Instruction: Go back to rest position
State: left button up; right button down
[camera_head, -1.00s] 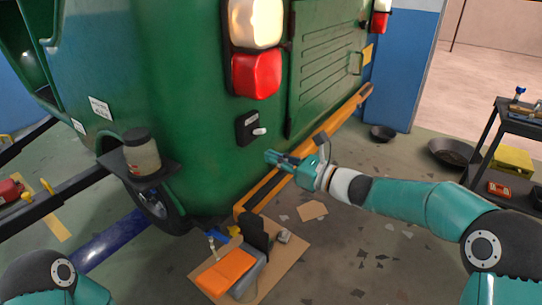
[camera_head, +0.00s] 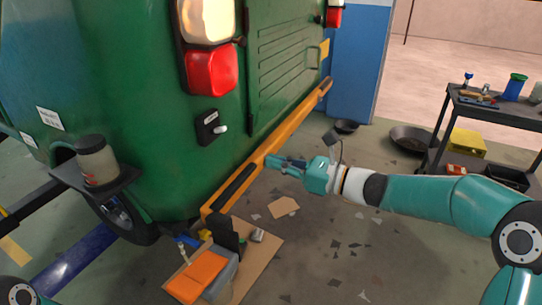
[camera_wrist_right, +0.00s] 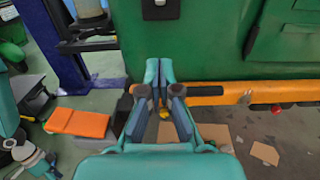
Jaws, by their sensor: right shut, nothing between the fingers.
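My right gripper (camera_head: 272,162) is shut and empty. It hangs in the air at the rear of the green rickshaw (camera_head: 140,90), in front of the orange bumper bar (camera_head: 290,129). A black switch box (camera_head: 208,128) with a white lever is on the green body, up and left of the fingertips and apart from them. In the right wrist view the gripper's fingers (camera_wrist_right: 159,66) lie together, with the green body behind them. Only a bit of my left arm shows at the lower left edge of the head view; its gripper is outside the picture.
A tool box with an orange lid (camera_head: 198,277) sits on cardboard below. A jar (camera_head: 96,162) stands on a dark shelf at the rickshaw's left. A black cart (camera_head: 499,114) with tools stands at right.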

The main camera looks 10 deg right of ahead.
jog(key=s+a+f+n+g+h+p, duration=0.2)
jog(key=s+a+f+g+p, duration=0.25)
jog(key=s+f, duration=0.5)
jog(key=s+a+f+n+g+h+p, duration=0.1)
jog(key=s+a+f+g+p, duration=0.35)
jog(key=f, duration=0.85)
jog(key=s+d+f+n+g+h+p, duration=0.1)
jog(key=s+d+f+n+h, duration=0.1)
jog(key=s+f+n, duration=0.4)
jog(key=s+d+f+n+g+h, duration=0.2)
jog(key=s+d+n+h, duration=0.15)
jog(key=s, duration=0.45)
jog(key=s+d+f+n+g+h+p, duration=0.1)
jog(key=s+d+f+n+h, duration=0.1)
jog(key=s+f+n, duration=0.4)
jog(key=w+n+t, duration=0.1)
jog(key=w+n, duration=0.1)
jog(key=w+r+n+t, duration=0.1)
jog(key=n, duration=0.2)
jog(key=shift+w+d+r+t+b, duration=0.1)
jog(key=shift+w+r+t+b, duration=0.05)
jog(key=shift+w+t+b, duration=0.2)
